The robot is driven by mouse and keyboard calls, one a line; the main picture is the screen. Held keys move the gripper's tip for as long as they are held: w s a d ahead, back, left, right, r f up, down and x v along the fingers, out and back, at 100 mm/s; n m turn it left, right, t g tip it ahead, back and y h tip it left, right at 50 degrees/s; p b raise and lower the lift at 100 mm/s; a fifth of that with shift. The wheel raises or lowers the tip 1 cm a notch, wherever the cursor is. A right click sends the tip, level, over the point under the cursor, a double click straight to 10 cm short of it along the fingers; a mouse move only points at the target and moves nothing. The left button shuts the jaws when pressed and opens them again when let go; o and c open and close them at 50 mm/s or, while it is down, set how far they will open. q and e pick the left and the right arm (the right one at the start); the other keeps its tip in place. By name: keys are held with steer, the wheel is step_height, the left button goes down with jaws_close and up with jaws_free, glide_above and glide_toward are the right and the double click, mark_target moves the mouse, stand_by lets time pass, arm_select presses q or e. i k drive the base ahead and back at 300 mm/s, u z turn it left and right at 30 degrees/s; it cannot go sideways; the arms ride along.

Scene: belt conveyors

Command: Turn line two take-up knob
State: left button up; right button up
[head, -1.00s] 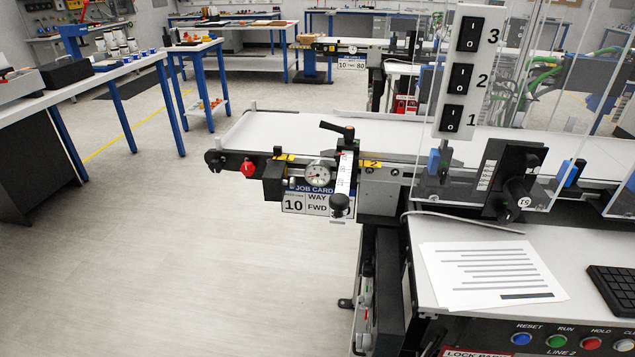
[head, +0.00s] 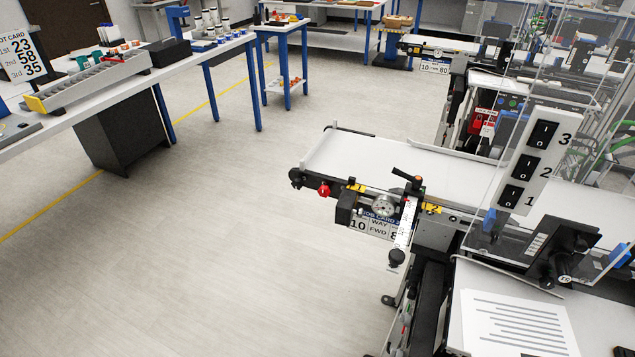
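The line two conveyor (head: 385,165) stands right of centre, its white belt ending in a black roller at the left. Its take-up unit hangs on the near side at that end. A black round knob (head: 397,257) sits at the bottom of the scale strip. A red knob (head: 323,190) is on the conveyor side further left. A job card (head: 372,228) reading 10, WAY, FWD hangs behind, partly hidden. Neither gripper is in view.
A paper sheet (head: 515,325) lies on the console. A bench (head: 200,58) with a grey tray (head: 90,80) is at left. The floor (head: 230,260) between is clear.

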mark_target(324, 192)
steer(key=u, duration=2.3)
steer(key=i, duration=1.5)
steer(key=z, duration=2.6)
